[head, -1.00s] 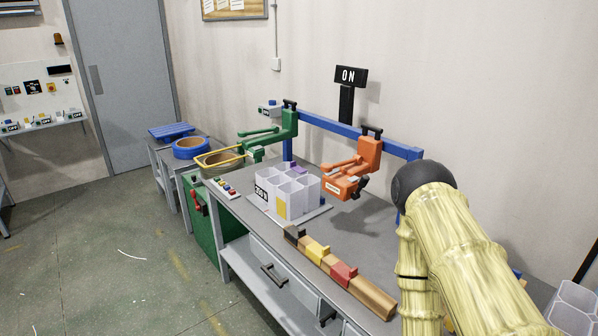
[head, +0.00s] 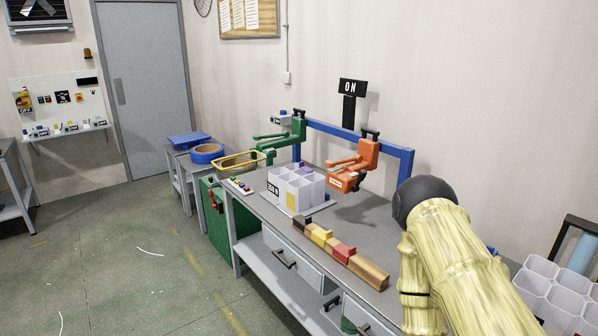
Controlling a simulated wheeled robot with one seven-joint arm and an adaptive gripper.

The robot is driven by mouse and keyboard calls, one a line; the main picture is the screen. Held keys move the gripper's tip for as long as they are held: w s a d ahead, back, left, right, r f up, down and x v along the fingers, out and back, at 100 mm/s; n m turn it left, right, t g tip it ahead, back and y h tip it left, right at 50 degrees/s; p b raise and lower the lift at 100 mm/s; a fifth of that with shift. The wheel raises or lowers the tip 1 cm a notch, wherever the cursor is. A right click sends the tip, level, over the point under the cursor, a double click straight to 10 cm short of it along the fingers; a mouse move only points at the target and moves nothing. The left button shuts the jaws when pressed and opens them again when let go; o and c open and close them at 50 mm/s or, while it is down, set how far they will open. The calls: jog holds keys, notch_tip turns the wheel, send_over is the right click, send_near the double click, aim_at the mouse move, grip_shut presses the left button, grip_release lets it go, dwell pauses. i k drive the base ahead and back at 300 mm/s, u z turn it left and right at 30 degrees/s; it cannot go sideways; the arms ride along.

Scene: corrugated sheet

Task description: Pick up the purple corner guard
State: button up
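A small purple piece (head: 306,169), perhaps the purple corner guard, shows at the back of the white divided bin (head: 283,188) on the workbench. Most of it is hidden by the cell walls, so I cannot tell its full shape or whether it is inside a cell or behind the bin. Black (head: 301,225), yellow (head: 321,236) and red (head: 344,251) corner guards sit in a row on a brown beam (head: 368,272) at the bench's front edge. My arm rises at the right; my gripper is not in view.
An orange clamp-like device (head: 367,160) and a green one (head: 288,138) hang from a blue frame (head: 408,165) above the bench. Another white cell bin (head: 550,290) stands at the right.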

aim_at(301, 166)
jog(key=u, duration=0.7)
jog(key=i, duration=1.4)
jog(key=z, duration=0.25)
